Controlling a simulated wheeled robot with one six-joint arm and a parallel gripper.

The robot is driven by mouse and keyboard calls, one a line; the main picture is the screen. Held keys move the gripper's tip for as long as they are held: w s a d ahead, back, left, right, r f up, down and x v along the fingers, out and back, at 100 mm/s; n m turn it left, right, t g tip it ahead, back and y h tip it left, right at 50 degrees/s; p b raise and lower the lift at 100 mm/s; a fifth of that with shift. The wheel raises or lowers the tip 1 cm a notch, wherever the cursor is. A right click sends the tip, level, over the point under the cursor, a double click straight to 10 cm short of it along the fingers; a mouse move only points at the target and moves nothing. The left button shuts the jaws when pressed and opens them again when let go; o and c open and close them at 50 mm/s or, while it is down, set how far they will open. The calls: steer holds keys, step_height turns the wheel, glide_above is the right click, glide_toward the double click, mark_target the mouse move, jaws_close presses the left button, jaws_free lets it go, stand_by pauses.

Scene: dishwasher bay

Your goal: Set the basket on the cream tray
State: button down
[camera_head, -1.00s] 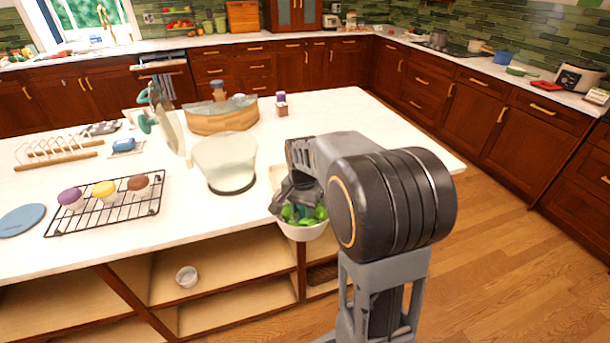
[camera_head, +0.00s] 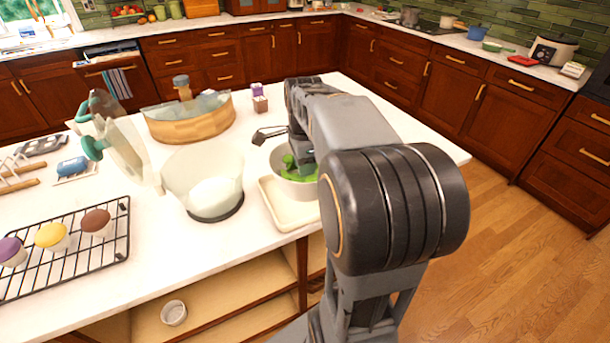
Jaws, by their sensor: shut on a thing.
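The basket (camera_head: 280,160) is a white bowl-like container with green items inside. It is over the back part of the cream tray (camera_head: 279,208), whose front and left rim show below it. I cannot tell whether the basket touches the tray or hangs just above it. My gripper (camera_head: 298,158) is at the basket and shut on it. My arm hides the basket's right side and the tray's right part. The fingertips are mostly hidden.
A clear container (camera_head: 203,185) stands close left of the tray. A wooden-sided bowl (camera_head: 192,122), a small purple-topped jar (camera_head: 259,97) and a wire rack (camera_head: 75,250) with cupcakes share the white counter (camera_head: 170,255). The counter's front edge is just before the tray.

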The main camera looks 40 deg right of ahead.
steer(key=w+d+f, duration=0.1)
steer(key=f, duration=0.1)
steer(key=w+d+f, duration=0.1)
steer(key=w+f, duration=0.1)
steer(key=w+d+f, duration=0.1)
steer(key=f, duration=0.1)
steer(key=shift+w+d, duration=0.15)
steer(key=shift+d, duration=0.05)
steer(key=shift+w+f, duration=0.1)
steer(key=shift+f, duration=1.55)
steer(key=shift+f, duration=0.1)
steer(key=shift+f, duration=0.15)
steer(key=c, duration=0.8)
jaws_free()
steer(key=shift+o, duration=0.2)
